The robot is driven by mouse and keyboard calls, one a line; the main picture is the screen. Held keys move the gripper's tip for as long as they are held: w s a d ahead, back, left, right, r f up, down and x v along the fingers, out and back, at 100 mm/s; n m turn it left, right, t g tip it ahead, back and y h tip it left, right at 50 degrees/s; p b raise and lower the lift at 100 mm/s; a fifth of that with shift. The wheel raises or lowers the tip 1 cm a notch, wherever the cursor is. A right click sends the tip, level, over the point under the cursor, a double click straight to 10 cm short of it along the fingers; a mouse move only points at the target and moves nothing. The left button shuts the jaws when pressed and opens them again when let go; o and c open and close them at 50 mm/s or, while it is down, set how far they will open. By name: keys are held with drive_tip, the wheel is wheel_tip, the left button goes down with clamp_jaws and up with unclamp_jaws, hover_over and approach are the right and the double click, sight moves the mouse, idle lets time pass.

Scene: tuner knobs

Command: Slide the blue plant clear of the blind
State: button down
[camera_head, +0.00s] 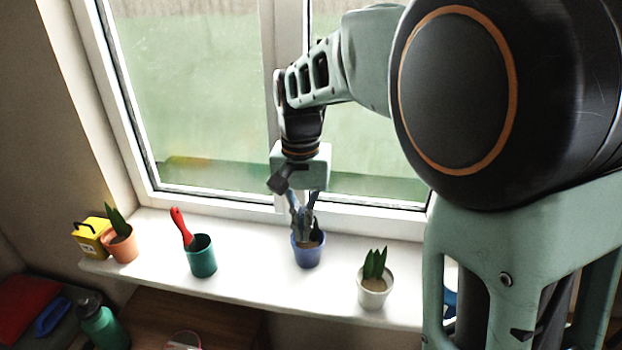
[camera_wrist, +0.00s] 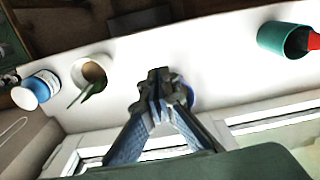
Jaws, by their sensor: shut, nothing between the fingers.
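The blue plant pot (camera_head: 308,257) stands upright on the white windowsill, right of the middle, with brown soil and a dark green plant partly behind my fingers. My gripper (camera_head: 305,232) points down over this pot, its fingers at or just above the pot's top. I cannot tell whether they touch it. In the wrist view, my gripper (camera_wrist: 160,88) has its fingertips together and empty, hiding most of the pot; a blue edge (camera_wrist: 190,94) shows beside them. I see no blind in either view.
The windowsill (camera_head: 255,272) also holds a white potted plant (camera_head: 373,290) to the right, a teal pot with a red-handled tool (camera_head: 201,260), an orange potted plant (camera_head: 121,246) and a yellow box (camera_head: 91,238) to the left. The window frame (camera_head: 240,203) stands behind.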

drive_tip(key=w+d+p, duration=0.2)
drive_tip(key=w+p, duration=0.2)
drive_tip(key=w, duration=1.2)
drive_tip(key=f, duration=0.3)
drive_tip(key=f+p, duration=0.1)
drive_tip(key=f, duration=0.2)
drive_tip(key=s+f, duration=0.1)
drive_tip(key=f, duration=0.3)
drive_tip(key=shift+d+p, duration=0.15)
drive_tip(key=shift+p, duration=0.2)
